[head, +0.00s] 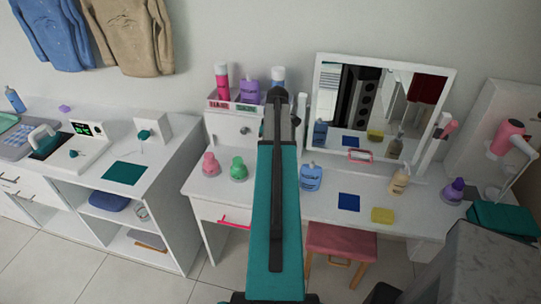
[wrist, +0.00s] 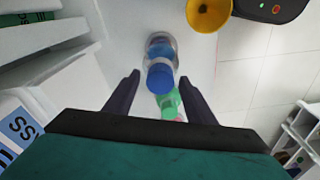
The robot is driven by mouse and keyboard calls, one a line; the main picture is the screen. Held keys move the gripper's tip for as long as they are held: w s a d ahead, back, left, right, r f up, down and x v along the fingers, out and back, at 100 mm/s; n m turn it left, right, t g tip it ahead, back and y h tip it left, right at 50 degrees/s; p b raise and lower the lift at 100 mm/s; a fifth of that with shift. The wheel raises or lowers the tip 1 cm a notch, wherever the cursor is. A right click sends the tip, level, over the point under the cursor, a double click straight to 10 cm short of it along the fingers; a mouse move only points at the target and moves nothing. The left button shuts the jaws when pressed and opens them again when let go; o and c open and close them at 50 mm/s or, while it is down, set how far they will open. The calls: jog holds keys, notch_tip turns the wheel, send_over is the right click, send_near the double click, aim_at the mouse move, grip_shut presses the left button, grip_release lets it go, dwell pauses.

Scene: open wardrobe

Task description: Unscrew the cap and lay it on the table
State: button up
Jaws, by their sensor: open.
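A bottle with a clear body and blue contents (wrist: 160,48) stands in the wrist view, its blue cap (wrist: 161,77) on top facing the camera. My gripper (wrist: 159,84) is open, with one dark finger on each side of the cap in the picture. I see gaps on both sides and no contact; the height difference is unclear. In the head view a blue bottle (head: 311,178) stands on the white table (head: 330,195), right of my teal arm, and seems to be the same one. My arm hides the gripper's fingers there.
A green bottle (head: 238,168) and a pink bottle (head: 210,164) stand left of my arm. A mirror (head: 317,92) stands behind.

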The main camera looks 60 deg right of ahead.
jog(key=shift+m, duration=1.2)
jog(key=c, duration=1.1)
